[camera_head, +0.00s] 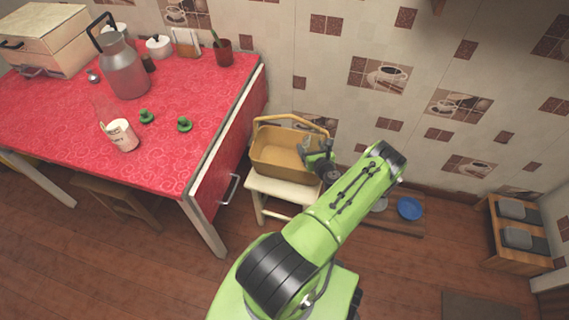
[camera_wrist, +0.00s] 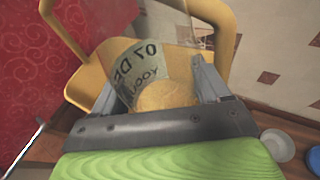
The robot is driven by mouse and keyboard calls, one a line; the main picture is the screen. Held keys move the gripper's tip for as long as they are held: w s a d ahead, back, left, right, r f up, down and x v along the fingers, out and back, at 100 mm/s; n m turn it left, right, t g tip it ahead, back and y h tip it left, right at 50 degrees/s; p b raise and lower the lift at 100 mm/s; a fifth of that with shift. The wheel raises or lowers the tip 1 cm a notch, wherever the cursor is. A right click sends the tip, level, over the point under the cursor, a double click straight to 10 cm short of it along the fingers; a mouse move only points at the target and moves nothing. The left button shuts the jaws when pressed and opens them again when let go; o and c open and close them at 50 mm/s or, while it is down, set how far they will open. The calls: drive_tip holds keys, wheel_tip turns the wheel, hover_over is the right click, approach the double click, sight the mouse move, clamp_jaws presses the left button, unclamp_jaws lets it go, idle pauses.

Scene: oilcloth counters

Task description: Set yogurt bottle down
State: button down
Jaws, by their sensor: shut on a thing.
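My gripper (camera_wrist: 157,85) is shut on the yogurt bottle (camera_wrist: 146,62), a clear bottle with dark lettering on a pale label, seen between the two fingers in the wrist view. In the head view my gripper (camera_head: 318,158) is at the right side of a yellow basket (camera_head: 270,155), and the bottle cannot be made out there. The basket's handle and rim (camera_wrist: 60,30) show behind the bottle in the wrist view. Whether the bottle is over, inside or touching the basket I cannot tell.
The basket stands on a small white stool (camera_head: 258,184) beside the red-covered counter (camera_head: 70,125). On the counter are a metal can (camera_head: 124,72), a labelled container (camera_head: 122,135) and two small green objects (camera_head: 184,125). A blue plate (camera_head: 409,208) lies low at right.

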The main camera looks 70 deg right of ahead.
drive_tip(key=w+a+f+b, duration=0.1)
drive_tip(key=w+b, duration=0.1)
drive_tip(key=w, duration=0.6)
drive_tip(key=w+a+f+b, duration=0.1)
drive_tip(key=w+a+f, duration=0.1)
drive_tip(key=w, duration=0.7)
drive_tip(key=shift+w+f+b, duration=0.25)
drive_tip(key=shift+w+b, duration=0.05)
drive_tip(key=shift+b, duration=0.1)
drive_tip(key=shift+f+b, duration=0.55)
drive_tip(key=shift+f, duration=0.05)
unclamp_jaws()
drive_tip(key=r+p+v, duration=0.1)
drive_tip(key=p+v, duration=0.5)
drive_tip(key=v, duration=0.6)
